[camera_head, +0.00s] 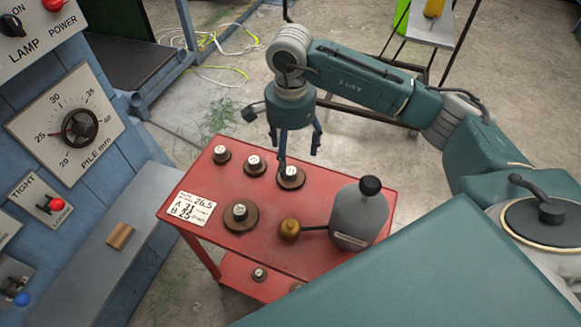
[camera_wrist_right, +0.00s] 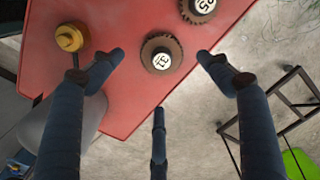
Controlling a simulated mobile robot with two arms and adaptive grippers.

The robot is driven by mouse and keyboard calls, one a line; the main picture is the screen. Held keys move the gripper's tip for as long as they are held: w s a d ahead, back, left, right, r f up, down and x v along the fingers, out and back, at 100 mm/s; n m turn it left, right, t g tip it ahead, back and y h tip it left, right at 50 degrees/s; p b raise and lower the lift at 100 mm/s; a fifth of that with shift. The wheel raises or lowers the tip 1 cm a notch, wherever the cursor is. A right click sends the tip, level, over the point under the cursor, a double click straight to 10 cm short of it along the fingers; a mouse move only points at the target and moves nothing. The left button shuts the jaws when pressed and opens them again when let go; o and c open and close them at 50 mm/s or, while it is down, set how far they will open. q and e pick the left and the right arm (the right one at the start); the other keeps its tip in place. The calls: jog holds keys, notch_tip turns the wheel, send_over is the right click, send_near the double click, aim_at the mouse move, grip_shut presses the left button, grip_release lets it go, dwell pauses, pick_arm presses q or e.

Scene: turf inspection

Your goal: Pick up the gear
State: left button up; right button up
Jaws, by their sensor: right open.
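Several dark toothed gears with white number labels stand on the red cart (camera_head: 345,262). My right gripper (camera_head: 300,152) is open and empty, pointing down over the gear (camera_head: 291,178) nearest the cart's back right edge. In the right wrist view this gear, labelled 31 (camera_wrist_right: 161,55), lies between the spread fingers, apparently below them. A gear labelled 25 (camera_wrist_right: 198,8) is beside it; in the head view a neighbour is the gear (camera_head: 254,166) to its left. Other gears are at the back left (camera_head: 222,154) and front (camera_head: 240,214). My left gripper is not in view.
A grey bottle with a black cap (camera_head: 358,215) and a brass-tipped piece (camera_head: 290,228) stand at the cart's right. A handwritten card (camera_head: 193,207) lies at its left edge. Another gear (camera_head: 259,274) is on the lower shelf. A blue machine panel (camera_head: 75,125) stands left.

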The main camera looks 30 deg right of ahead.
aim_at(290, 171)
jog(key=shift+s+a+f, duration=0.1)
jog(key=shift+s+f, duration=0.1)
jog(key=shift+f, duration=0.9)
jog(key=shift+w+f+p, duration=0.2)
jog(key=shift+f+p, duration=0.2)
jog(key=shift+f, duration=0.35)
notch_tip(290, 171, down, 4)
jog(key=shift+r+p, duration=0.25)
jog(key=shift+p, duration=0.5)
jog(key=shift+w+f, duration=0.15)
jog(key=shift+f, duration=0.4)
jog(key=c, duration=1.4)
jog(key=shift+o, duration=0.2)
jog(key=shift+r, duration=0.15)
